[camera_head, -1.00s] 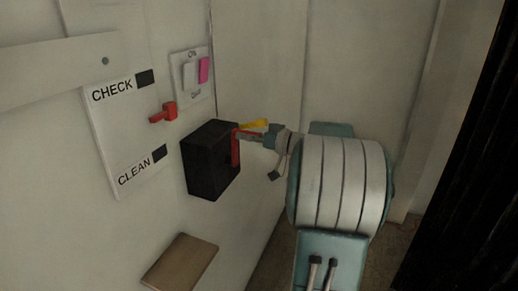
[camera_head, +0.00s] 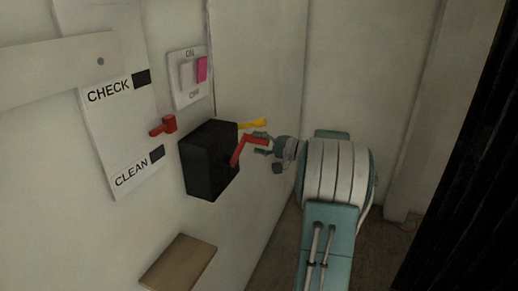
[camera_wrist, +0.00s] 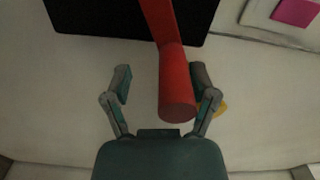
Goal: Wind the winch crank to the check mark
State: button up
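The winch is a black box (camera_head: 208,160) on the left wall. Its red crank (camera_head: 238,153) slants up and to the right, with the handle (camera_head: 257,140) sticking out toward my gripper. A yellow marker (camera_head: 253,124) sticks out just above the handle; I cannot tell whether it is the check mark. My gripper (camera_head: 262,143) is at the handle. In the wrist view, the red handle (camera_wrist: 177,95) lies between my spread fingers (camera_wrist: 160,85), close to the right one, with a clear gap to the left one. A yellow bit (camera_wrist: 221,107) shows behind the right finger.
A wall panel reads CHECK (camera_head: 109,92) and CLEAN (camera_head: 131,173), with a small red lever (camera_head: 163,126) between. A switch plate (camera_head: 188,78) with a pink rocker is above the winch. A brown board (camera_head: 179,263) juts out below. A dark ribbed surface (camera_head: 460,150) is at right.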

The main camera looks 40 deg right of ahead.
jog(key=f+m, duration=0.2)
jog(key=m, duration=0.1)
jog(key=shift+w+d, duration=0.1)
jog(key=shift+d, duration=0.15)
jog(key=v, duration=1.2)
jog(key=shift+s, duration=0.25)
dwell(0.9)
jog(key=shift+c, duration=0.3)
